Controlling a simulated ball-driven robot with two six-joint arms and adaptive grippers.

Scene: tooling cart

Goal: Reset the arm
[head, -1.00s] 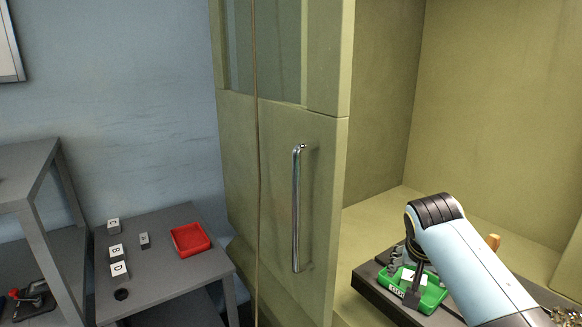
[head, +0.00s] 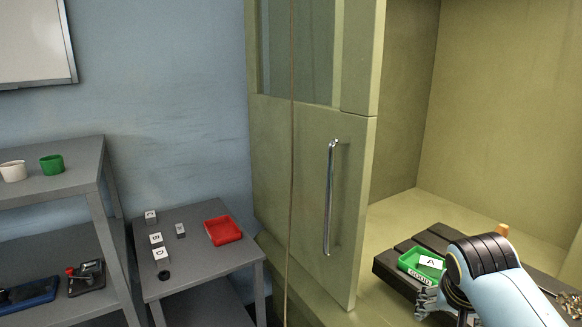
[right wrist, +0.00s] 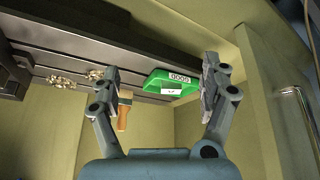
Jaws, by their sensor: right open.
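My right arm and gripper (head: 440,303) reach in at the lower right of the head view, at the near side of a green tray. In the right wrist view, my right gripper (right wrist: 161,72) has its two fingers wide apart with nothing between them. The green tray (head: 409,262) lies beyond the fingertips and bears a label. A white block marked A (head: 431,262) lies in it. The tray also shows in the right wrist view (right wrist: 155,81). My left gripper is not in view.
A cabinet door with a metal handle (head: 330,200) stands left of the arm. A grey table (head: 200,262) holds a red tray (head: 224,230) and several small blocks. A shelf (head: 70,185) at left holds a white cup (head: 13,171) and a green cup (head: 53,165).

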